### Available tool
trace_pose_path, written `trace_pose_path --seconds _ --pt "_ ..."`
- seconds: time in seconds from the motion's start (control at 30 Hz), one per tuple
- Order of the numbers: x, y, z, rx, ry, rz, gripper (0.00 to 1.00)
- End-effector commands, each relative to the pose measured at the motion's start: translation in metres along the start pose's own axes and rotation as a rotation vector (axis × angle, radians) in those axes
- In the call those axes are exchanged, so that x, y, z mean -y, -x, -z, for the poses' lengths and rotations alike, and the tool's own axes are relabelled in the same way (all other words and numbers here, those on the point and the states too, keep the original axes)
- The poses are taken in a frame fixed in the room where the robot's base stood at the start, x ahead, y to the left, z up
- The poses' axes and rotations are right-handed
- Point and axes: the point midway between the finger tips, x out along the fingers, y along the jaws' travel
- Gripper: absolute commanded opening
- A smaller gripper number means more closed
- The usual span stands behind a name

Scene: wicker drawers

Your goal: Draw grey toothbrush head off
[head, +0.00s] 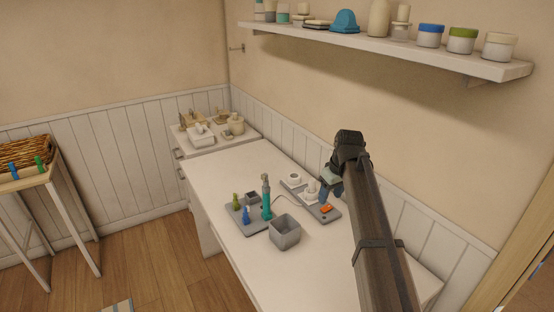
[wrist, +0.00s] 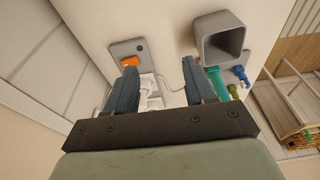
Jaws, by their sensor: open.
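A teal toothbrush handle (head: 266,204) stands upright on the white table with a greyish head (head: 266,181) on top. In the wrist view, the teal handle (wrist: 218,84) shows just right of the right finger; I cannot make out its head there. A small green piece (head: 236,201) and a blue piece (head: 246,215) stand on a grey tray (head: 232,221) beside it. They also show in the wrist view as green (wrist: 232,91) and blue (wrist: 241,76). My gripper (head: 330,186) is open and empty above the wall-side grey base, right of the toothbrush, apart from it (wrist: 159,68).
A square grey cup (head: 285,234) stands in front of the toothbrush. A grey base (head: 334,214) with an orange switch (head: 326,208) and white fittings (head: 311,191) lies near the wall, with a cord. A shelf (head: 390,48) holding jars hangs above. The table's near part is clear.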

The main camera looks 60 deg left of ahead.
Motion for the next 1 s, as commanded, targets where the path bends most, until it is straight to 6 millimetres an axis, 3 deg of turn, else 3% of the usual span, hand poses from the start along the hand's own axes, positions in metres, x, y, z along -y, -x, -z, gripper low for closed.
trace_pose_path --seconds 0.03,0.1,0.2,0.33,0.5,0.63,1.0 --pt "0.018 0.01 0.032 -0.03 0.023 0.0 0.54" --pt "0.041 0.021 0.063 -0.068 0.046 0.003 0.54" --pt "0.072 0.037 0.1 -0.115 0.072 0.01 0.54" --pt "0.104 0.051 0.132 -0.159 0.098 0.018 0.54" --pt "0.124 0.061 0.151 -0.187 0.111 0.025 0.54" --pt "0.127 0.056 0.154 -0.19 0.112 0.026 0.54" --pt "0.128 0.005 0.163 -0.188 0.112 0.026 0.54"
